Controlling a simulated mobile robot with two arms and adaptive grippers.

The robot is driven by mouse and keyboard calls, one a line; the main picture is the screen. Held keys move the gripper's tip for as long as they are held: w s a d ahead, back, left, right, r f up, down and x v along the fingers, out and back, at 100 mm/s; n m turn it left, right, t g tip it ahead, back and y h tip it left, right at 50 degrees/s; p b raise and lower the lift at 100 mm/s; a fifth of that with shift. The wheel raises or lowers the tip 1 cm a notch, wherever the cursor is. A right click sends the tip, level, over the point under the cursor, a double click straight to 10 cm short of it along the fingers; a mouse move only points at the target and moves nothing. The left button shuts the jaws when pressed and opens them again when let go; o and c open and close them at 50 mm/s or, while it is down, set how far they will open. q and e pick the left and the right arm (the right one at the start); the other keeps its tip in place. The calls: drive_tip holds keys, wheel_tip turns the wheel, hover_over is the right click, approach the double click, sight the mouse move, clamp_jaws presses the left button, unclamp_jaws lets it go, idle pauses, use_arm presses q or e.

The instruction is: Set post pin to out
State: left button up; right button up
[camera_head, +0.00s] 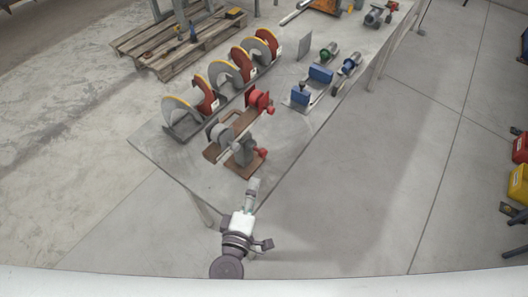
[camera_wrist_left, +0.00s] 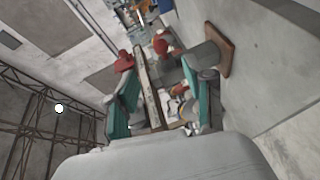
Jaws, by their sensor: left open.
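The positioner (camera_head: 226,152) stands near the front end of the grey table, with brown base plates, grey round parts and red knobs. A red knob (camera_head: 262,153) sits on its near unit, and red parts (camera_head: 259,101) sit at its far end. My left gripper (camera_head: 253,184) is at the table's near edge, just in front of the near unit. In the left wrist view its teal fingers (camera_wrist_left: 158,78) are apart. A long bar (camera_wrist_left: 150,90) shows between them; I cannot tell if they touch it. A grey post on a brown plate (camera_wrist_left: 229,50) is right. I cannot pick out the post pin.
Blue-topped devices (camera_head: 320,73) lie to the right on the table (camera_head: 165,157). A wooden pallet (camera_head: 150,38) is on the floor at the back left.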

sight(262, 157)
use_arm(q)
drive_tip(key=x, duration=1.3)
drive_tip(key=shift+w+f, duration=0.1)
drive_tip(key=shift+w, duration=0.25)
clamp_jaws()
